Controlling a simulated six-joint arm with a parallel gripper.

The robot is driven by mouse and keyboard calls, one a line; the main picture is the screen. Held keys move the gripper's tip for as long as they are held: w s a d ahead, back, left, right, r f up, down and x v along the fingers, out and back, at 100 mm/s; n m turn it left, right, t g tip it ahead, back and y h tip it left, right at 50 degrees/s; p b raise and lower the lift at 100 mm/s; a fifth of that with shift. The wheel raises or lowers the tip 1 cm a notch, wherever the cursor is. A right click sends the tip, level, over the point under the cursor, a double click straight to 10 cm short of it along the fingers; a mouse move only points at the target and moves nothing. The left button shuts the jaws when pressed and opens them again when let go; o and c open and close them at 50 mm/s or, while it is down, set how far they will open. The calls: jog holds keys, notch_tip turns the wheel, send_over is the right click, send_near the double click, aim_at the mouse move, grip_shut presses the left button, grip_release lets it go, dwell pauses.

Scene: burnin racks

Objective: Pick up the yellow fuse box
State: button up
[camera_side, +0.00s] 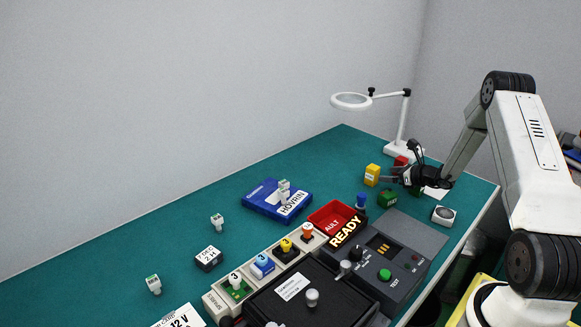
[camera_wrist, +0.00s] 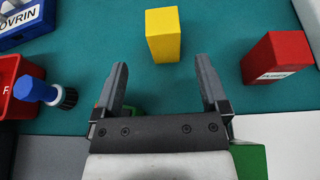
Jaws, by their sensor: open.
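The yellow fuse box (camera_side: 372,175) stands upright on the green mat toward the far right of the bench. In the wrist view the yellow fuse box (camera_wrist: 163,36) lies ahead of the fingertips, roughly centred between the two fingers. My gripper (camera_side: 391,180) is open and low over the mat, just right of the box in the side view. In the wrist view my gripper (camera_wrist: 163,75) has its fingers spread apart with nothing between them. The fingers look apart from the box.
A red box (camera_wrist: 275,58) stands right of the yellow one. A green box (camera_side: 387,197) is close beneath my gripper. A blue-capped item (camera_wrist: 45,91) stands by the red tray (camera_wrist: 14,70). A magnifier lamp (camera_side: 404,146) stands behind. Mat around the yellow box is clear.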

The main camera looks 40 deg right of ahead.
aim_at(378, 171)
jog(key=shift+x, duration=1.35)
jog(key=shift+w, duration=0.1)
jog(key=shift+d+x, duration=0.2)
jog(key=shift+x, duration=2.25)
jog(key=shift+w+r, duration=0.1)
jog(key=shift+c, duration=0.2)
grip_shut()
jog(key=shift+r, duration=0.1)
